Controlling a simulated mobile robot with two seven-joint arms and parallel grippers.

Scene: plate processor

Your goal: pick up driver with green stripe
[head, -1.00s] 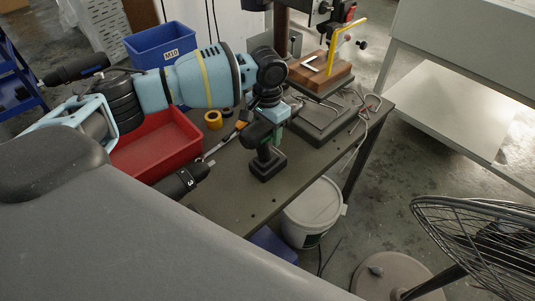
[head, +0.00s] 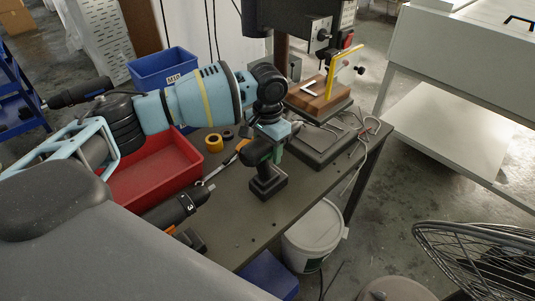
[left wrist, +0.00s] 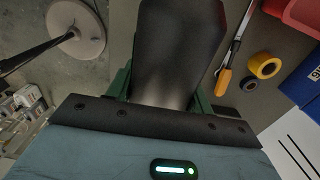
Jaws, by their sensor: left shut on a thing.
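The black driver (head: 266,184) with a bit of green on it is upright over the middle of the grey bench. My left gripper (head: 277,146) is above it, fingers down, shut on its upper part. In the left wrist view, the driver's dark body (left wrist: 180,45) fills the space between the green-edged fingers (left wrist: 162,92). My fingers and wrist partly hide the driver's top. I cannot tell whether its base touches the bench. A second black driver (head: 172,212) lies nearer, left of it. My right gripper is not in view.
A red bin (head: 155,175) and a blue bin (head: 165,68) are at the left. A yellow tape roll (head: 213,142) and an orange-handled tool (head: 242,145) lie nearby. A drill press base (head: 318,143) stands behind. A white bucket (head: 313,238) and fan (head: 480,250) are off the bench.

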